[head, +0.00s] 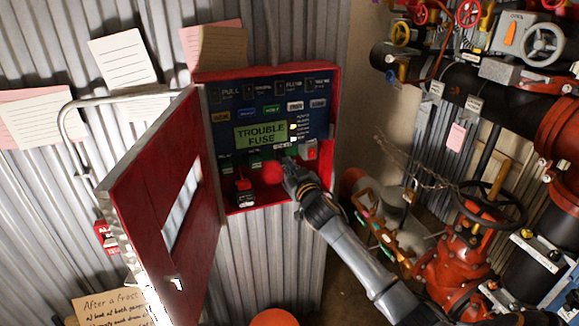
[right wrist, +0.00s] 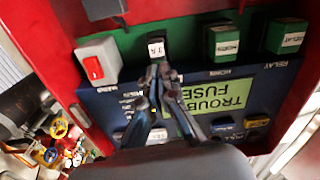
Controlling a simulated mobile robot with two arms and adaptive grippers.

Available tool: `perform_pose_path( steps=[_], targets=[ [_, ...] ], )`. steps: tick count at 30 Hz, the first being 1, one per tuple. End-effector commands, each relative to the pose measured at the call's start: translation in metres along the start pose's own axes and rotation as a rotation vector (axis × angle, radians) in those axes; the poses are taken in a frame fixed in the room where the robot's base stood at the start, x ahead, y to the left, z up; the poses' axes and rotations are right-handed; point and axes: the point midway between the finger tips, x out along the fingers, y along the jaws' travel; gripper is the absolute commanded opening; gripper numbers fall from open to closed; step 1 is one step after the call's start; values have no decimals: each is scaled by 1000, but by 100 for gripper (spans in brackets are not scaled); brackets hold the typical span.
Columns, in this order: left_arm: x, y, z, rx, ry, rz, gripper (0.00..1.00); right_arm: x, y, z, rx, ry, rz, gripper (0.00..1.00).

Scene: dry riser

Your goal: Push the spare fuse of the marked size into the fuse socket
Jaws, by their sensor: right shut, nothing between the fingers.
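The panel (head: 222,120) sits inside a red cabinet and its green display (head: 262,134) reads "TROUBLE FUSE". In the right wrist view a small dark block with a white label (right wrist: 156,48), likely the fuse, stands on the panel between a grey switch block and a green relay. Its label looks like "3 A", but is too small to be sure. My right gripper (right wrist: 160,72) is shut and empty, its tips right at this block; I cannot tell whether they touch. In the head view my right gripper (head: 289,166) hides that spot. My left gripper is not in view.
The red cabinet door (head: 150,180) stands open at the left. A rocker switch (right wrist: 95,66) and green relays (right wrist: 222,42) flank the tips. A black-and-red item (head: 245,195) sits low in the cabinet. Pipes and a red valve (head: 465,255) fill the right.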

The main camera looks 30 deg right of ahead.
Motion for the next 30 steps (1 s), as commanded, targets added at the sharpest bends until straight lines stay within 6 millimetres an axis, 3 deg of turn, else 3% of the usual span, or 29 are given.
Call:
perform_pose_path(
  steps=[30],
  targets=[
    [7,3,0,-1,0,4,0,18,0,0,1,0,0,0]
  ],
)
